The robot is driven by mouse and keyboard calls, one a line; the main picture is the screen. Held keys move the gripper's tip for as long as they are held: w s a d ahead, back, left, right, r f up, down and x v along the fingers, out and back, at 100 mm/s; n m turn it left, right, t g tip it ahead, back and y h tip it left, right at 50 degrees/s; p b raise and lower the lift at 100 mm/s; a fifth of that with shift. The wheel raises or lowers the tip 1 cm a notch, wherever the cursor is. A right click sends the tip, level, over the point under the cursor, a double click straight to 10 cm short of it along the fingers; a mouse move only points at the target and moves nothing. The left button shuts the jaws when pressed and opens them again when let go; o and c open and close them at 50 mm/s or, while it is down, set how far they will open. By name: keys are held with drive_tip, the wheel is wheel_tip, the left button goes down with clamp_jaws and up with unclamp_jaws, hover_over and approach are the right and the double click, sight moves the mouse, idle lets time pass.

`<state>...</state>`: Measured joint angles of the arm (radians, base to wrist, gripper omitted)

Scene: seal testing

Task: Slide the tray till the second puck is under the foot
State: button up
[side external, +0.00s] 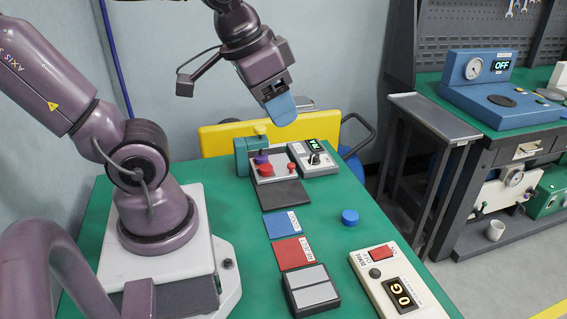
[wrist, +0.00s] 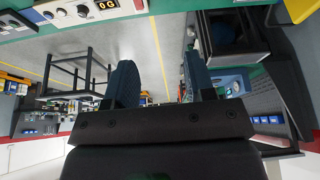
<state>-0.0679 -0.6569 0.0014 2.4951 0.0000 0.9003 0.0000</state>
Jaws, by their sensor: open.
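A grey tray (side external: 289,167) sits at the back of the green bench, by a teal press stand (side external: 242,157) with a yellow knob on top. A large red puck-like piece (side external: 265,170) and a smaller red piece (side external: 291,167) show on the tray. A purple piece (side external: 261,158) is just behind the large red one; I cannot tell whether it is the foot or a puck. My gripper (side external: 281,109) is raised above and behind the tray, apart from it. In the wrist view my gripper (wrist: 163,85) has its two blue fingers apart with nothing between them.
A dark plate (side external: 287,195) lies in front of the tray. A control box (side external: 318,160) stands to its right. Blue (side external: 284,224) and red (side external: 292,253) pads, a loose blue puck (side external: 350,217), a two-pad block (side external: 313,292) and a scale (side external: 376,258) occupy the bench front.

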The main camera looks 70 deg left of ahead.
drive_tip(key=w+a+f+n+g, duration=0.3)
drive_tip(key=w+a, duration=0.4)
drive_tip(key=a, duration=0.1)
drive_tip(key=n+g+h, duration=0.4)
drive_tip(key=n+g, duration=0.1)
approach(291, 164)
drive_tip(key=x, duration=0.8)
drive_tip(key=shift+d+f, duration=0.15)
drive_tip(key=shift+f, duration=0.2)
clamp_jaws()
